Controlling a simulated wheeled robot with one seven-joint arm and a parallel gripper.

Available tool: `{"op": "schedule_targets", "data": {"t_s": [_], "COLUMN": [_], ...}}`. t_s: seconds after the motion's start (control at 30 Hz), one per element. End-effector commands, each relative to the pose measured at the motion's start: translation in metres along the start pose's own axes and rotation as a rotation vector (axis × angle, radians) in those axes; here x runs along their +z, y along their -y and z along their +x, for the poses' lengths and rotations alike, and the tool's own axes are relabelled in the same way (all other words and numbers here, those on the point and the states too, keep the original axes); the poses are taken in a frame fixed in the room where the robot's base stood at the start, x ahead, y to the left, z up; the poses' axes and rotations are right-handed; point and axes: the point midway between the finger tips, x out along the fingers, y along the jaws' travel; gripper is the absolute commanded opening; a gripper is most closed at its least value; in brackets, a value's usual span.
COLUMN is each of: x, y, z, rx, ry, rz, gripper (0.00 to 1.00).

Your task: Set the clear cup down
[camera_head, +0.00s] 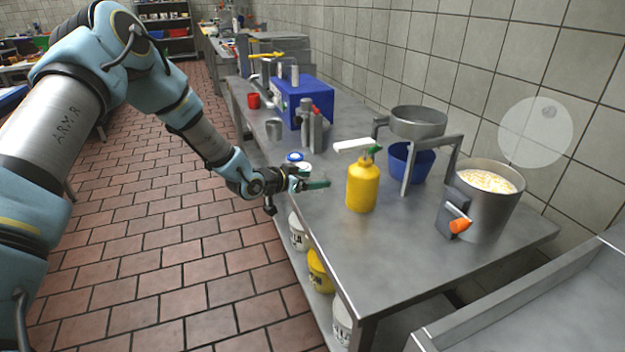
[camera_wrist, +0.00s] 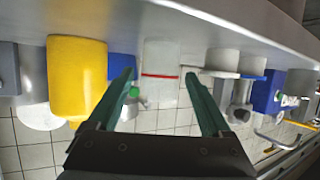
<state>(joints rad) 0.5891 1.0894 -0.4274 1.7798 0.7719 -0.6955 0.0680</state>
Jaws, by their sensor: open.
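In the wrist view, which looks upside down, a pale translucent cup (camera_wrist: 161,58) with a red line stands against the grey table surface. It appears in the gap between the two green fingers of my gripper (camera_wrist: 158,80). The fingers are apart, with visible space on both sides of the cup; whether they touch it cannot be told. In the head view my gripper (camera_head: 314,183) is low over the left edge of the steel table (camera_head: 400,270), left of the yellow bottle. The cup cannot be clearly made out there.
A yellow pump bottle (camera_head: 363,187) stands right of my gripper. A blue-lidded container (camera_head: 295,157) is just behind it. Farther back are a metal cup (camera_head: 274,129) and a blue box (camera_head: 303,103). A blue bucket (camera_head: 411,162) and a large pot (camera_head: 485,215) stand at right. The table's front is clear.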

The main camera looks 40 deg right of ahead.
Motion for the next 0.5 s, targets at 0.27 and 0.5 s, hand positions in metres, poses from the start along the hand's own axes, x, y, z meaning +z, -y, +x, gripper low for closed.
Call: {"op": "schedule_targets", "data": {"t_s": [0.27,0.5], "x": [-0.003,-0.001], "y": [0.001,0.002], "z": [-0.005,-0.05], "rx": [-0.001,-0.003], "ry": [0.0,0.001], "rz": [0.0,0.0], "gripper": [0.83,0.83]}}
